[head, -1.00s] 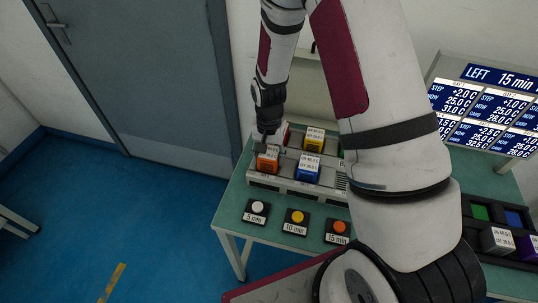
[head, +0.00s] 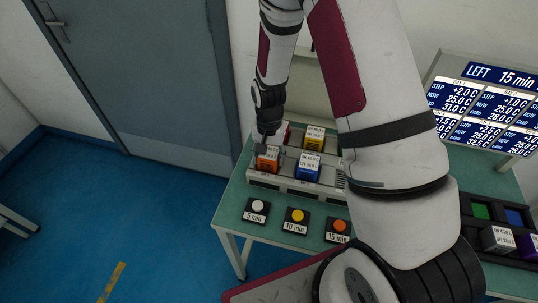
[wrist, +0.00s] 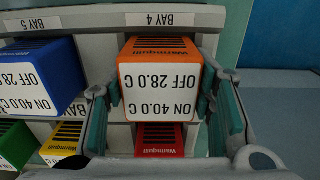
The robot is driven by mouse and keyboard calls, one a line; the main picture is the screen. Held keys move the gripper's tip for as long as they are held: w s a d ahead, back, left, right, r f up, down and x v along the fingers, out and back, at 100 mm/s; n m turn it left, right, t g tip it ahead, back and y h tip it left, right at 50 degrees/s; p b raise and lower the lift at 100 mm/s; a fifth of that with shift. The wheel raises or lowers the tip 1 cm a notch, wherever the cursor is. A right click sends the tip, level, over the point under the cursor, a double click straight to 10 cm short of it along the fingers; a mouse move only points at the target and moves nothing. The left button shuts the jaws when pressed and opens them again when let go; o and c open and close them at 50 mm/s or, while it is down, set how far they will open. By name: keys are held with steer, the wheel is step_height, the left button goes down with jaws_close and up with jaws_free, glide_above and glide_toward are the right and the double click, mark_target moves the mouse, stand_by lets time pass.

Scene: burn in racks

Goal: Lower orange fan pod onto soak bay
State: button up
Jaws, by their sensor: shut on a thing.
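The orange fan pod (wrist: 160,48) has a white label reading ON 40.0 C, OFF 28.0 C, upside down in the wrist view. It is between the two fingers of my gripper (wrist: 160,105), which is shut on it. The pod is close to the BAY 4 plate of the soak rack (wrist: 107,18); whether its underside touches the bay is hidden. In the head view, the orange pod (head: 268,160) is at the rack's front left corner, under my gripper (head: 266,143).
A blue pod (wrist: 35,75) stands beside it at BAY 5. Red (wrist: 160,138), yellow (wrist: 62,140) and green (wrist: 15,140) pods stand behind. Timer buttons (head: 295,217) line the table front. A dark tray (head: 475,245) with pods is at right, below a display (head: 485,105).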

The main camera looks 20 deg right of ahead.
steer(key=shift+f, duration=0.1)
stand_by(0.3)
steer(key=o, duration=1.4)
